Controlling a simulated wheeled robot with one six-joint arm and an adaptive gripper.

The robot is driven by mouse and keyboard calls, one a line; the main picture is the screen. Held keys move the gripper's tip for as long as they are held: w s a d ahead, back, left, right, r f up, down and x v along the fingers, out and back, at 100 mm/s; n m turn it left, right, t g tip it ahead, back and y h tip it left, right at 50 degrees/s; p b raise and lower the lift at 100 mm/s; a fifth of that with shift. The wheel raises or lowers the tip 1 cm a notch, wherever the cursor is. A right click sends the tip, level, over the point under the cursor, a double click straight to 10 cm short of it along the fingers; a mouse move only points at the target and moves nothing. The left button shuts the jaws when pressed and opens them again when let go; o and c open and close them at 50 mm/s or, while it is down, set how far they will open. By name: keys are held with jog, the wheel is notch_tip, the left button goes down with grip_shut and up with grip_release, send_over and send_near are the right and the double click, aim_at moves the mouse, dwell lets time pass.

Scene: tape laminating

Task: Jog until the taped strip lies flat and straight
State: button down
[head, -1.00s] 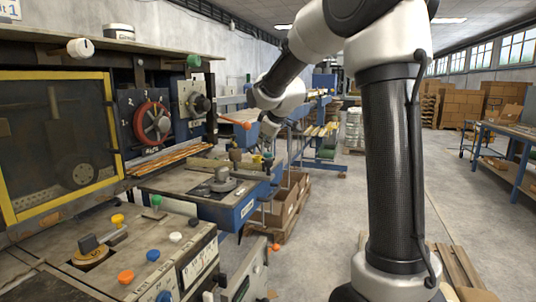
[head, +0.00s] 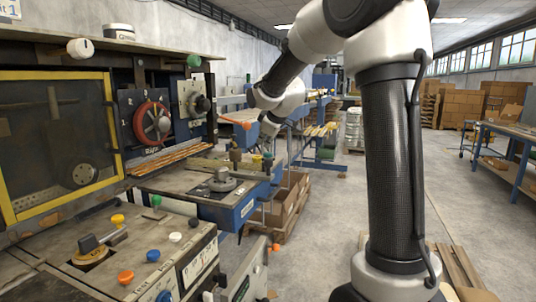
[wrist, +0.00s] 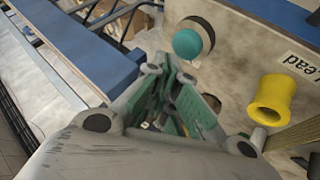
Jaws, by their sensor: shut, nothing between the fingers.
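Several long brown strips (head: 172,158) lie side by side at the machine's outlet, below a red handwheel (head: 152,123). I cannot tell which one is taped, or whether it is flat. My gripper (wrist: 172,85) has its dark green fingers shut and empty. In the wrist view it points at a worn pale panel with a teal knob (wrist: 190,42) just beyond the fingertips and a yellow knob (wrist: 270,98) to the right. A label reading "Lead" is on the panel. In the head view the fingers are too small to make out.
A control panel with orange (head: 126,277), blue (head: 153,255) and white (head: 175,237) knobs is in the left foreground. A yellow-framed window (head: 60,140) stands behind it. A blue bench edge (wrist: 75,45) runs along the wrist view's left.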

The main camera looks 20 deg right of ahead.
jog(key=shift+f, duration=0.15)
jog(key=shift+f, duration=0.25)
